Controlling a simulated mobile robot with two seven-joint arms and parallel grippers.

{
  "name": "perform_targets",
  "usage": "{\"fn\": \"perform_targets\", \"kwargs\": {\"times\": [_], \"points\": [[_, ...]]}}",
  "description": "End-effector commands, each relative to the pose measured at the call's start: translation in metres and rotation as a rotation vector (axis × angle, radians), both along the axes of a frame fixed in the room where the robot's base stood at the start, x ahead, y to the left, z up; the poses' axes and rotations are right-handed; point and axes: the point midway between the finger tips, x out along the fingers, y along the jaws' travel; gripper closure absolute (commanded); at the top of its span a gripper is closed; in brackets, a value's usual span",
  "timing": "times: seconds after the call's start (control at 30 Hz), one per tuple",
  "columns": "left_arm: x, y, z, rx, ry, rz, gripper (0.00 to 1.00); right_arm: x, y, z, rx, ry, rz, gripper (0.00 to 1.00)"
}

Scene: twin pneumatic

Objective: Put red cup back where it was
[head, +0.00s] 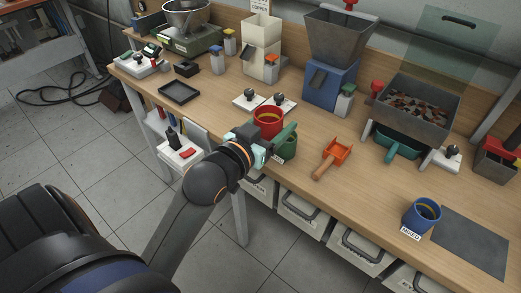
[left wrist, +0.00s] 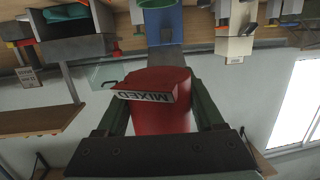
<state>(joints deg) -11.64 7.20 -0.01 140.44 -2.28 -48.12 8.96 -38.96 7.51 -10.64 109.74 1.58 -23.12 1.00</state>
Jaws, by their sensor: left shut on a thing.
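The red cup (head: 268,117) is upright above the front part of the workbench, with yellowish contents visible inside its rim. My left gripper (head: 272,130) is shut on it. A green cup (head: 288,149) is partly hidden behind my gripper, close under the red cup. I cannot tell the exact gap between the red cup and the bench. My right gripper is not in view.
An orange scoop (head: 334,158) lies to the right. A blue MIXED cup (head: 422,214) stands beside a dark mat (head: 470,242). A black tray (head: 179,92) lies left; bare bench (head: 215,110) lies between.

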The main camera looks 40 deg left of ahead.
Motion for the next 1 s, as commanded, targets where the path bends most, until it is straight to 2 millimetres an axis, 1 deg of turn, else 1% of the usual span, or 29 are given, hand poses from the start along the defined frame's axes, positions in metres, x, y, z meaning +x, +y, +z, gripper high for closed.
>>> {"fn": "perform_targets", "kwargs": {"times": [0.03, 0.17, 0.27, 0.53, 0.6, 0.7, 0.8, 0.97, 1.0], "points": [[0.001, 0.003, -0.006, -0.004, -0.005, 0.0, 0.93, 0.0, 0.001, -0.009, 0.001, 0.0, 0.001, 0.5], [0.01, 0.011, -0.01, 0.002, -0.007, -0.006, 0.93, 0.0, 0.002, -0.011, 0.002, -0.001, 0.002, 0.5], [0.024, 0.024, -0.017, 0.004, -0.007, -0.006, 0.93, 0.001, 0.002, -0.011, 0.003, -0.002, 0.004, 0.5], [0.075, 0.068, -0.047, 0.004, -0.006, -0.004, 0.93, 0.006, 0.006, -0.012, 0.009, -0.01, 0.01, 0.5], [0.083, 0.074, -0.065, 0.001, -0.004, -0.005, 0.93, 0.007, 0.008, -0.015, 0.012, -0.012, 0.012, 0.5], [0.094, 0.083, -0.082, 0.001, -0.005, -0.005, 0.93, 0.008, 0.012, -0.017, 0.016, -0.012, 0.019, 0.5], [0.101, 0.089, -0.092, 0.001, -0.006, -0.006, 0.93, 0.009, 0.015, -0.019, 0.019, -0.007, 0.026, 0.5], [0.107, 0.093, -0.1, 0.0, -0.007, -0.007, 0.93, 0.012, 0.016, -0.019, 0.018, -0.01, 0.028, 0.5], [0.109, 0.095, -0.105, 0.0, -0.006, -0.006, 0.93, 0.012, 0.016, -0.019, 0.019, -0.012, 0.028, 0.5]]}}
